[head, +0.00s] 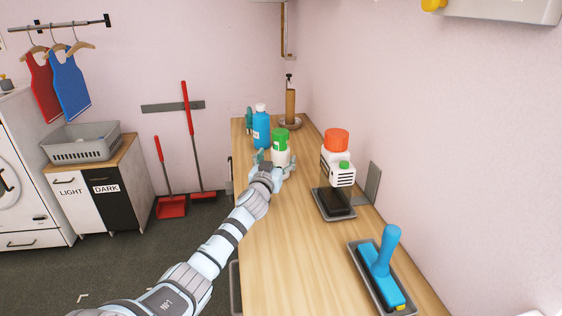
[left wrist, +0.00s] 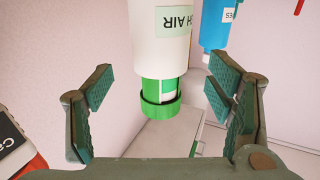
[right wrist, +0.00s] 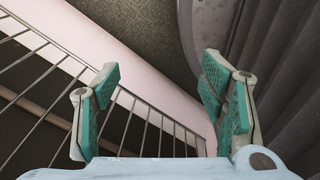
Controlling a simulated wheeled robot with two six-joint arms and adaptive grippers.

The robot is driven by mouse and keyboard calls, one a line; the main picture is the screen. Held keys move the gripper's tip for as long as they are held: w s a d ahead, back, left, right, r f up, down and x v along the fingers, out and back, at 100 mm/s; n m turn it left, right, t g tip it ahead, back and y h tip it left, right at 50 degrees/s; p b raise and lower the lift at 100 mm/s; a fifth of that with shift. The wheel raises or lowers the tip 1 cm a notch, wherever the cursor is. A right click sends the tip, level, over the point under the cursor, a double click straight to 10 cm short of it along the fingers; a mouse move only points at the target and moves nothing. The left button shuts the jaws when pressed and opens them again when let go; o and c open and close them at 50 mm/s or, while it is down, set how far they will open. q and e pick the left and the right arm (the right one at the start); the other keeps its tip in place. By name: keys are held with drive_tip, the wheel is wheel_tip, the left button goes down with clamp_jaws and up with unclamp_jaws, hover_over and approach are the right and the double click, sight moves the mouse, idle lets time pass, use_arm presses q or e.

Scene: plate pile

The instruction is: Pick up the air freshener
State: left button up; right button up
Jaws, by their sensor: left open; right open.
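The air freshener (head: 281,150) is a white can with a green cap, standing upright on the wooden counter. My left gripper (head: 277,165) is open just in front of it, at the near side of the can. In the left wrist view the can (left wrist: 160,45) appears upside down, with part of a label reading "AIR", centred between the open fingers with a gap on each side. No finger visibly touches it. My right gripper (right wrist: 163,100) is open and empty, away from the counter, and shows only in the right wrist view.
A blue bottle (head: 261,130) stands close behind the can at left. The counter's middle (head: 290,240) is clear.

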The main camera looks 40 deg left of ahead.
sight(281, 149)
use_arm(q)
drive_tip(key=shift+b+x, duration=0.75)
drive_tip(key=shift+x, duration=2.05)
drive_tip(key=shift+s+r, duration=0.1)
drive_tip(key=shift+r, duration=0.05)
drive_tip(key=shift+c, duration=1.3)
drive_tip(key=c, duration=1.3)
drive_tip(key=shift+r, duration=0.1)
